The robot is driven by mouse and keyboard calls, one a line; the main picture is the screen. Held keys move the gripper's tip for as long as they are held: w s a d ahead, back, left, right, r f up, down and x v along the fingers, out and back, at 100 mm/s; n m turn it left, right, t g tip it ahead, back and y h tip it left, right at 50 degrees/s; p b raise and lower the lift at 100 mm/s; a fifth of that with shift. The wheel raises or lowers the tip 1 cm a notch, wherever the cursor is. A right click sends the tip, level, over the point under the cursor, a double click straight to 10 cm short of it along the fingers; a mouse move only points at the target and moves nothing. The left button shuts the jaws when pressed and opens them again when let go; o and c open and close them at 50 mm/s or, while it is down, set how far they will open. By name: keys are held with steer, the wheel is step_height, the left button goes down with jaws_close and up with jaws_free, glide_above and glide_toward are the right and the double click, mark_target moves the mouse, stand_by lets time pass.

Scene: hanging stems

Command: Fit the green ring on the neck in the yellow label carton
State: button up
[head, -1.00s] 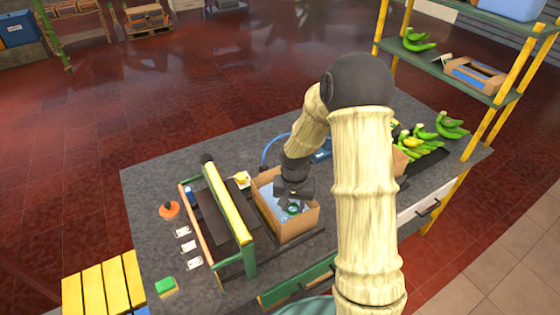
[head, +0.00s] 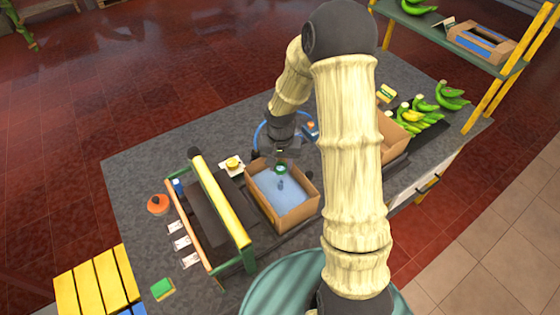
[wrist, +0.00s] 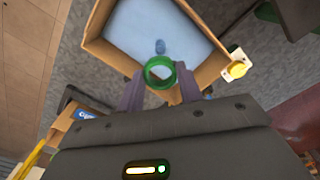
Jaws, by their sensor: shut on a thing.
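The green ring (head: 281,169) is held between the fingertips of my gripper (head: 281,160). In the wrist view the ring (wrist: 159,72) sits between the two dark fingers, its opening visible. An open brown carton (head: 299,212) lies below, with a pale blue inside. A small blue neck (head: 281,185) stands up in it; it also shows in the wrist view (wrist: 160,46), just beyond the ring. The ring is apart from the neck. A round yellow marker (head: 232,163) on a white card is beside this carton; I cannot read any label on the carton.
A second brown carton (head: 396,140) stands to the right, partly behind my arm, near green bananas (head: 412,122). A green and yellow rack (head: 222,200) stands close on the left. An orange-red knob-like item (head: 158,203) and white cards (head: 181,243) lie farther left.

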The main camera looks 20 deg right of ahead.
mark_target(281, 182)
steer(key=shift+f+b, duration=3.65)
steer(key=shift+f, duration=1.1)
steer(key=shift+f+b, duration=0.45)
steer(key=shift+f, duration=0.1)
steer(key=o, duration=1.6)
steer(key=shift+r+p, duration=1.25)
steer(key=shift+r, duration=0.35)
step_height(281, 182, up, 8)
steer(key=p, duration=0.6)
steer(key=shift+r, duration=0.2)
